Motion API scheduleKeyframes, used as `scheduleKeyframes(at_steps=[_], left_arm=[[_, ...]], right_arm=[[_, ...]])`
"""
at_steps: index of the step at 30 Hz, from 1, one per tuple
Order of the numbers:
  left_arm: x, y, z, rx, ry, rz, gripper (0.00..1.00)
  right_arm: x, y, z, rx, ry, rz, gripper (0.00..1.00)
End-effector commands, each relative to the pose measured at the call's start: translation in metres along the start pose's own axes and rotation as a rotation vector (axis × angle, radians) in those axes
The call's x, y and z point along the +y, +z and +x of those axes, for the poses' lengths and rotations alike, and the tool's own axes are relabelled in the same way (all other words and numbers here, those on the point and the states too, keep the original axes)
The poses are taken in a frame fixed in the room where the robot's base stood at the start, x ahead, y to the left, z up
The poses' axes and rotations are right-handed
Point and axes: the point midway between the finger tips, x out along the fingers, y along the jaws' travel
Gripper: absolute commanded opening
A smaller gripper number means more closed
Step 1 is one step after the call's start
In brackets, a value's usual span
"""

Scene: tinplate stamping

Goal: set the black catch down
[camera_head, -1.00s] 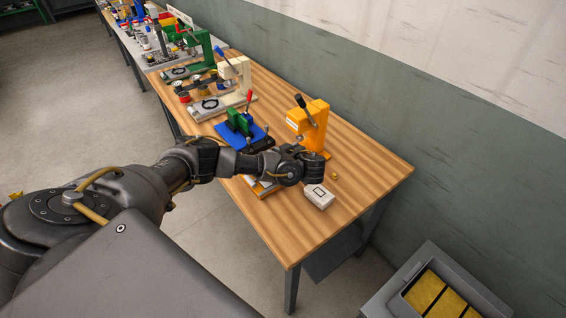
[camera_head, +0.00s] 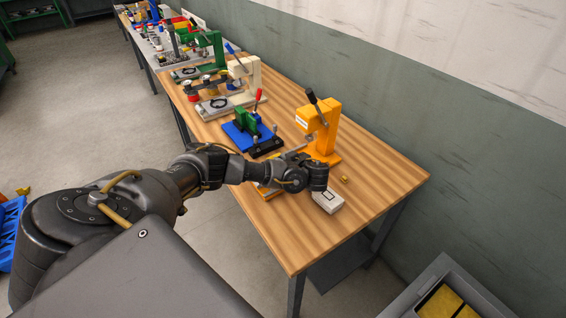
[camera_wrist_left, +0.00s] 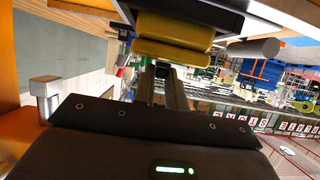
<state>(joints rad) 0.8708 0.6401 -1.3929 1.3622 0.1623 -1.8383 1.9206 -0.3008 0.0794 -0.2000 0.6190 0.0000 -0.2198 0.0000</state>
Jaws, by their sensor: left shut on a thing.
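My left gripper (camera_head: 318,178) is over the front of the wooden bench, just in front of the orange press (camera_head: 322,132) and above a white box (camera_head: 328,202). Its fingertips and load are hidden in the head view. In the left wrist view my gripper fingers (camera_wrist_left: 168,85) reach up toward yellow pads, with a dark flat piece (camera_wrist_left: 190,12) beyond them. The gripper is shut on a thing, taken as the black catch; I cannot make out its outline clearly. My right gripper is out of view.
A blue fixture (camera_head: 240,136) with a green block and red-handled lever stands left of the press. A cream press (camera_head: 246,75) stands behind it. The bench's right end (camera_head: 395,180) is clear. A grey bin (camera_head: 440,285) stands on the floor.

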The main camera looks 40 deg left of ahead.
Motion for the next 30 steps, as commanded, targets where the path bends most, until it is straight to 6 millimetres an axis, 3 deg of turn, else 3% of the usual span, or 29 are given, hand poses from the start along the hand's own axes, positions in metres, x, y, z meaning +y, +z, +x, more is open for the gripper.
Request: scheduleKeyframes(at_steps=[6,7,11,23,28,30], left_arm=[[-0.001,0.004,0.002,0.0,-0.001,0.0,0.0],[-0.001,0.003,0.002,0.0,-0.001,0.0,0.17],[-0.001,0.003,0.002,0.0,-0.001,0.0,0.34],[-0.001,0.0,-0.003,-0.001,0.0,0.0,0.35],[0.0,0.002,-0.031,-0.002,0.004,-0.002,0.35],[0.0,-0.003,-0.051,-0.003,0.003,0.0,0.35]], right_arm=[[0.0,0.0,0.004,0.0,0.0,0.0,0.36],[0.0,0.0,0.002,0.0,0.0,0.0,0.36],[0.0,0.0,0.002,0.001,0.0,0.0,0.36],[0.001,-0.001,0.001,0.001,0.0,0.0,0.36],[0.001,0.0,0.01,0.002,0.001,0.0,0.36],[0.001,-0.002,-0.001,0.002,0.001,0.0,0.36]])
